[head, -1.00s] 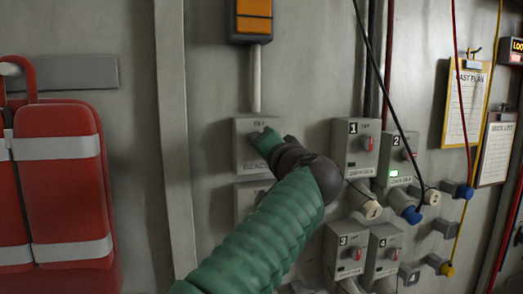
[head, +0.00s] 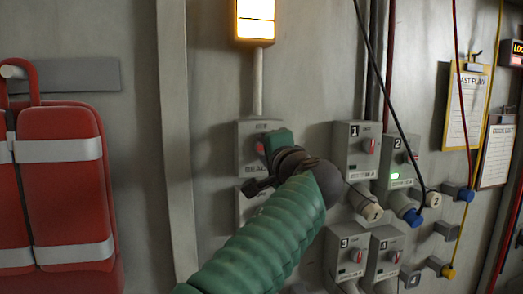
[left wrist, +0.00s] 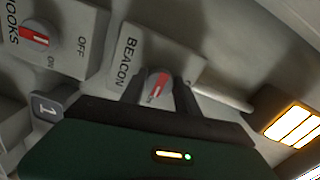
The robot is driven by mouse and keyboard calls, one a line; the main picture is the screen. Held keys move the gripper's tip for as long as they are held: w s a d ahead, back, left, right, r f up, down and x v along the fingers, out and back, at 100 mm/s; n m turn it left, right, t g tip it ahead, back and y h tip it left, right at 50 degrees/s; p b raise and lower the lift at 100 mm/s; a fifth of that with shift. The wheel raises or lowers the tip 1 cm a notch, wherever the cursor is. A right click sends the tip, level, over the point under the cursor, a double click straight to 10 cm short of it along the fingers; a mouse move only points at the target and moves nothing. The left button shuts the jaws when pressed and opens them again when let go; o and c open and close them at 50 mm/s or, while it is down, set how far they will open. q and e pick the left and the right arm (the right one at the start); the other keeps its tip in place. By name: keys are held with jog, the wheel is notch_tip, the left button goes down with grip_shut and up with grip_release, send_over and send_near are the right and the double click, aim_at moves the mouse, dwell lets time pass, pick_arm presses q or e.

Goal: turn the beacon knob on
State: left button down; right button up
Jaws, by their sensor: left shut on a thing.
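The beacon box (head: 243,165) is a grey box on the wall, partly hidden by my left gripper (head: 268,148). In the left wrist view its plate reads BEACON (left wrist: 126,60). The red and white beacon knob (left wrist: 157,86) sits between the two dark fingers of my left gripper (left wrist: 159,92), which is shut on it. The lamp (head: 255,18) above, joined to the box by a pale conduit, is brightly lit. It also glows in the left wrist view (left wrist: 292,123). My right gripper is out of view.
A hooks knob (left wrist: 34,36) is on a neighbouring box in the left wrist view. Numbered boxes with red switches, such as box 1 (head: 355,160), stand to the right with plugs and hanging cables.

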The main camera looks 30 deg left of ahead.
pick_arm(q)
jog(key=shift+w+d+f, duration=0.2)
jog(key=shift+d+f, duration=0.05)
jog(key=shift+f, duration=0.2)
jog(key=c, duration=1.3)
grip_release()
jog(key=shift+o, duration=1.2)
jog(key=shift+d, duration=0.1)
jog(key=shift+o, duration=0.8)
jog(key=shift+s+d+r, duration=0.1)
jog(key=shift+d+r, duration=0.05)
jog(key=shift+r, duration=0.05)
jog(key=b+v, duration=0.5)
jog(key=v, duration=1.2)
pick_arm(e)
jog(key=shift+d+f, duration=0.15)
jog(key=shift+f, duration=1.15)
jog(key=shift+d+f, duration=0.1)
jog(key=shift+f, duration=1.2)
